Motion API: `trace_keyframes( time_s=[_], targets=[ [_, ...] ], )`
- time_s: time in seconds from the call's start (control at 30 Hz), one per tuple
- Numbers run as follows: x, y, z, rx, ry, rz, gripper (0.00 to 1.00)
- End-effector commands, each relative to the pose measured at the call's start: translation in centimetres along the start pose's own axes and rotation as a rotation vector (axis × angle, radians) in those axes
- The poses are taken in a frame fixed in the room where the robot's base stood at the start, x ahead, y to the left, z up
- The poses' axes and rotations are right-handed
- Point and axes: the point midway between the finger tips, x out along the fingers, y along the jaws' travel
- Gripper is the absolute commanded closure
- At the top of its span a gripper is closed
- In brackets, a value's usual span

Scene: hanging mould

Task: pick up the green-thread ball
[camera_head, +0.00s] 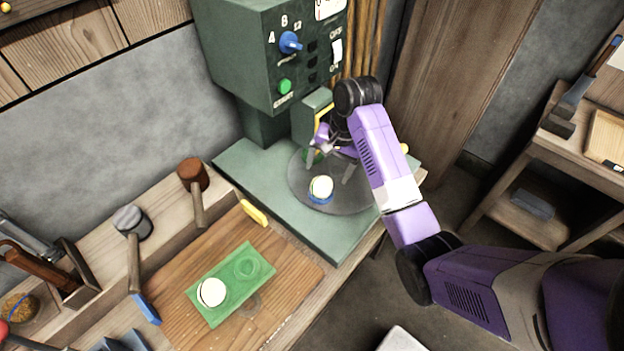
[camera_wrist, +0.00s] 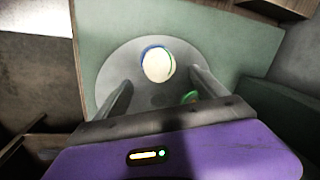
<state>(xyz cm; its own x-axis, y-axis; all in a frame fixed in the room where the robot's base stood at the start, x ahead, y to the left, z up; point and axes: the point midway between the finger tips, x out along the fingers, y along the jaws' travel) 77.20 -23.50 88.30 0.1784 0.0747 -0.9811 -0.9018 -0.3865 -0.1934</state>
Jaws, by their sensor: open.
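A pale ball (camera_head: 321,187) with a blue band low on its side sits on the grey round plate (camera_head: 365,199) of the green machine. In the wrist view this ball (camera_wrist: 157,65) shows blue at its upper left and a little green at its right edge. A small green-rimmed thing (camera_wrist: 190,97) is by my right finger, partly hidden; I cannot tell whether it is a ball. My gripper (camera_head: 331,166) is open and empty above the plate. In the wrist view the gripper (camera_wrist: 160,80) has its fingers apart, with the pale ball just beyond the tips.
The machine's control box (camera_head: 285,60) rises behind the plate. A green mat (camera_head: 232,275) on a wooden board holds another pale ball (camera_head: 211,292). Two mallets (camera_head: 195,185) (camera_head: 132,222) stand to the left. A wooden shelf (camera_head: 545,150) is at the right.

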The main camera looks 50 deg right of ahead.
Motion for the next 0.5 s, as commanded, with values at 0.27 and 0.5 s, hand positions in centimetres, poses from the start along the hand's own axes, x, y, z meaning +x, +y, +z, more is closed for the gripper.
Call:
trace_keyframes(
  time_s=[0.27, 0.5],
  targets=[
    [2.8, 0.2, 0.1, 0.003, -0.005, 0.004, 0.19],
    [6.1, 0.3, 0.3, 0.002, -0.004, 0.005, 0.19]
  ],
)
